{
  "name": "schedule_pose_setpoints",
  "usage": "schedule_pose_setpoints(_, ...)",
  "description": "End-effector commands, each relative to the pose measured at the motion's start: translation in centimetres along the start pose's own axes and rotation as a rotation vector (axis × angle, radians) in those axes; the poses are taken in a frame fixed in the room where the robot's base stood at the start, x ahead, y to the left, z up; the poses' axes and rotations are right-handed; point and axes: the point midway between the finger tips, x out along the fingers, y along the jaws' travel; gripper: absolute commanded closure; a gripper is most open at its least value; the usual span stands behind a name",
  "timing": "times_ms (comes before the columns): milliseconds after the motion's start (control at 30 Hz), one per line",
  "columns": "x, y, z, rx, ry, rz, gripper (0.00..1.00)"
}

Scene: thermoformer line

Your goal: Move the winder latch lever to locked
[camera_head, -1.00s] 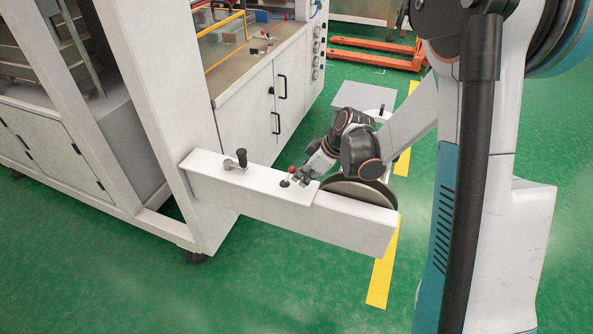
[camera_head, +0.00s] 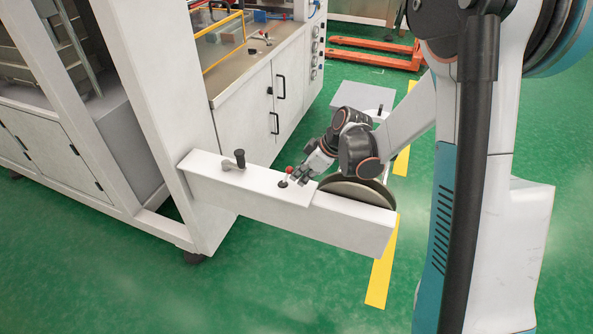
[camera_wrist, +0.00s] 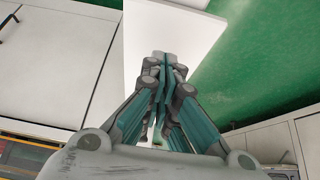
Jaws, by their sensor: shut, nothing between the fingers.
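A small lever with a red knob (camera_head: 289,169) and a dark round base stands on top of a white beam (camera_head: 345,222) that juts out from the machine frame. It looks roughly upright. My gripper (camera_head: 298,177) is just to the right of this lever, low over the beam top. I cannot tell whether it touches the lever. In the wrist view my gripper (camera_wrist: 162,85) has its fingers together with nothing between them, above the white beam top (camera_wrist: 150,28). The lever does not show in the wrist view.
A large grey disc (camera_head: 358,190) sits beside the beam under my wrist. A white cabinet (camera_head: 247,118) stands behind. Green floor (camera_head: 300,290) is open in front.

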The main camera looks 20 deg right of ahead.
Motion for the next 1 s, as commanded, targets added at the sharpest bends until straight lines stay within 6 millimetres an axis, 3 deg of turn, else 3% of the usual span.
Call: schedule_pose_setpoints(1000,1.1,0.0,-3.3,0.000,0.000,0.000,1.00)
